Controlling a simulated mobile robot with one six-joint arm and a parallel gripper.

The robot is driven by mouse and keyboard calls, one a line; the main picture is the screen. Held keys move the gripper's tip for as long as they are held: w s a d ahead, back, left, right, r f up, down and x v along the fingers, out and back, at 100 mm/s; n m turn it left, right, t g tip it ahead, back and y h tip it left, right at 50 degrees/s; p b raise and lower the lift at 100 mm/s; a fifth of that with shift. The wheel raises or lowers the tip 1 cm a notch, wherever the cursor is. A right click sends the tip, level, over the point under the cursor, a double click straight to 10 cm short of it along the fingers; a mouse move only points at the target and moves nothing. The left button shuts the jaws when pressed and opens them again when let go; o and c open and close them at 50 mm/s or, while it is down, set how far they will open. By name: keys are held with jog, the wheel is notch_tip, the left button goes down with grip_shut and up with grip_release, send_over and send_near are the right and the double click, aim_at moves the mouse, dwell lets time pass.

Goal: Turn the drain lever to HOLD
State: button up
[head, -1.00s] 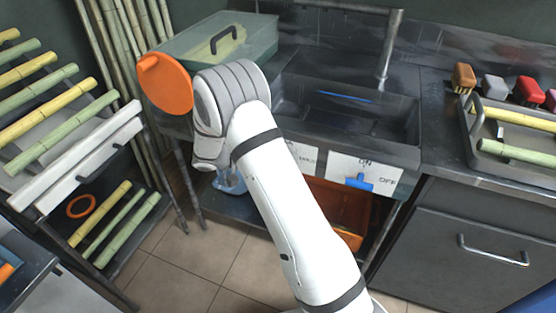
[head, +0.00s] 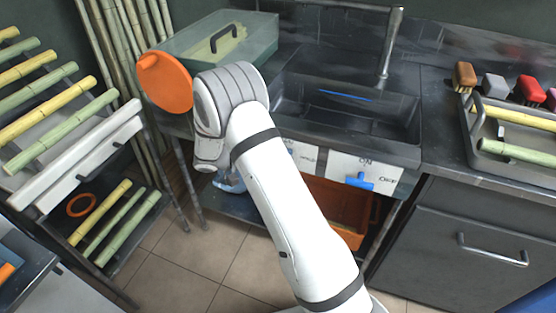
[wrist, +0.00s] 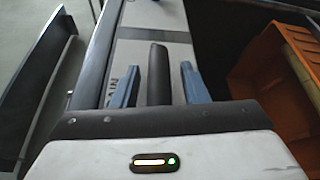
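In the wrist view, a dark grey upright bar, which looks like the drain lever (wrist: 157,72), stands between the two blue-grey fingers of my gripper (wrist: 155,88). The fingers are apart, with a visible gap on each side of the lever. Behind it is a pale plate (wrist: 128,52) with partly covered lettering ending in "AIN". In the head view, my arm hides the gripper and the lever. Part of a white label (head: 303,155), apparently reading HOLD, shows just right of my arm on the sink front. I cannot tell the lever's setting.
An orange bin (head: 345,222) stands under the sink (head: 400,152) and shows in the wrist view (wrist: 262,85). A cane rack (head: 75,160) is at left; floor (head: 205,245) between is clear.

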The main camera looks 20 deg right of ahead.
jog(key=v, duration=0.7)
jog(key=shift+a+p, duration=0.4)
jog(key=shift+p, duration=0.05)
